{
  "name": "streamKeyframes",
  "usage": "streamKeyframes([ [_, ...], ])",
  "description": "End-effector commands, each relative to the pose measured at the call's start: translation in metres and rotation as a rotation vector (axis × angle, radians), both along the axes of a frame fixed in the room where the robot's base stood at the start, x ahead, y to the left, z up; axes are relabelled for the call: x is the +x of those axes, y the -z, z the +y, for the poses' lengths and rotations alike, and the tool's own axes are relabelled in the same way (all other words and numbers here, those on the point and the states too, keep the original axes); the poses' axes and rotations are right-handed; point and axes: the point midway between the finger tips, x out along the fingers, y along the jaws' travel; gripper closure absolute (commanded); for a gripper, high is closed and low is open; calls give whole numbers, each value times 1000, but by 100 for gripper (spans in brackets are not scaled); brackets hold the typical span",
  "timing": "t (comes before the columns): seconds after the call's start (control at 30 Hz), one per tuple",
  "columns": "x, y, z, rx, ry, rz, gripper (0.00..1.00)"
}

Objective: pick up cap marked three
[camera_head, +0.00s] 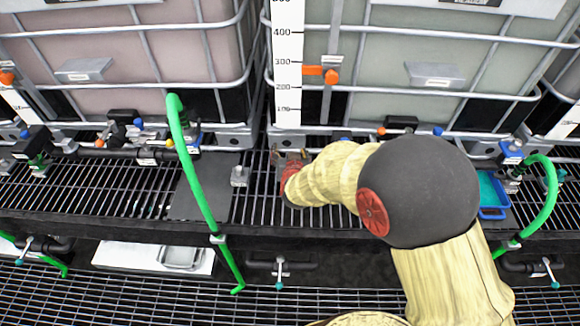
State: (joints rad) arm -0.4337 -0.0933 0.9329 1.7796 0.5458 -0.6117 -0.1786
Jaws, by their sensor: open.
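No cap with a readable three shows in the head view, so I cannot tell which item it is. My gripper (290,155) is at the end of my cream arm, over the black grated shelf (90,205) below the scale strip. Its two fingers stand apart. A grey object may lie between or behind them, but it is too small to identify. A small grey block-like item (239,176) sits on the shelf to the left of my gripper, apart from it. My arm hides much of the shelf to the right.
Two caged totes (120,50) (430,60) stand behind the shelf. Green hoses (188,160) (547,190) rise at left and right. A dark grey mat (200,190) and a blue tray (492,213) lie on the shelf.

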Motion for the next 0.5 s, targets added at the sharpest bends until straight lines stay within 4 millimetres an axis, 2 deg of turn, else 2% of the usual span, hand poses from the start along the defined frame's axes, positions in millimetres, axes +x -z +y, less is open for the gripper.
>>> streamKeyframes([
  [0.03, -1, 22, 4, -25, 14, -23, 38],
  [0.1, -3, 41, 5, -52, 36, -62, 38],
  [0.2, -6, 59, 3, -84, 61, -105, 38],
  [0.33, -6, 69, 1, -103, 74, -133, 38],
  [0.5, 9, 77, -1, -105, 79, -137, 38],
])
